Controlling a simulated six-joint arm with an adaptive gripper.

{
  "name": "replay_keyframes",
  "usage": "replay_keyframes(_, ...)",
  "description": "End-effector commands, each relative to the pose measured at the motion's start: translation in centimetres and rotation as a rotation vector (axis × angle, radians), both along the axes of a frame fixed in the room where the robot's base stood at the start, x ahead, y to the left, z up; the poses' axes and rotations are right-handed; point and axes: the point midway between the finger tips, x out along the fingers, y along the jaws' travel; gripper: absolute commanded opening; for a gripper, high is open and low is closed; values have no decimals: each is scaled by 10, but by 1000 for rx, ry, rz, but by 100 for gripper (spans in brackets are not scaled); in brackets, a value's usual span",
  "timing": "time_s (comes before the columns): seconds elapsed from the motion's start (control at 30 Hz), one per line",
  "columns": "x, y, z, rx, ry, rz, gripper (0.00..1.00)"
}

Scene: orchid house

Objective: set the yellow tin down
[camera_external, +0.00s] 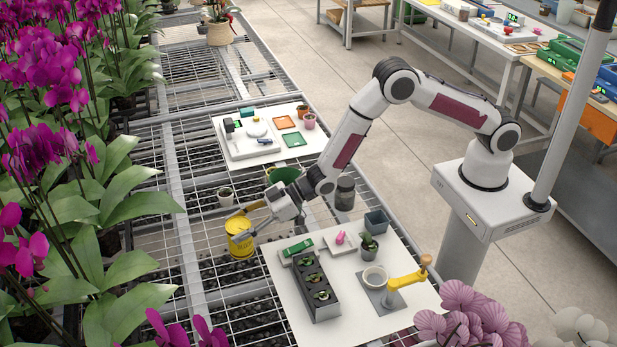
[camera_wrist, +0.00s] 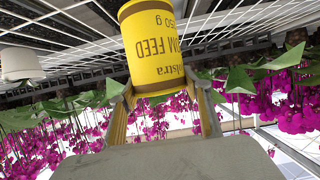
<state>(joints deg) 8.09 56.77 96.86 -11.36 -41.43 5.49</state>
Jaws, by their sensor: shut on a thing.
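The yellow tin (camera_external: 241,240) is a round can with dark lettering and a yellow top. My gripper (camera_external: 255,222) reaches it from the right in the external view, with its fingers at the tin. In the wrist view the gripper's two fingers (camera_wrist: 163,108) are on either side of the tin (camera_wrist: 150,45), which appears upside down with "FEED" and "50 g" readable. The gripper is shut on the tin. The tin is over the wire mesh bench (camera_external: 205,262), left of the white board. Whether its base touches the mesh I cannot tell.
A white board (camera_external: 283,287) holds a dark planter (camera_external: 316,290), a white cup (camera_external: 374,276) and a yellow lever tool (camera_external: 407,280). Magenta orchids (camera_external: 45,150) crowd the left. Open mesh lies left of the tin.

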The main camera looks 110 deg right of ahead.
Motion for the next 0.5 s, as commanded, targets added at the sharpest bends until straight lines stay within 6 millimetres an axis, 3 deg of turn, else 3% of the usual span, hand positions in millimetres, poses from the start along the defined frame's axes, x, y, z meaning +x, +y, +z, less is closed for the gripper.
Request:
replay_keyframes(0.47,1,0,-3,0,-2,0,18)
replay_keyframes(0.5,0,0,-4,0,0,0,53)
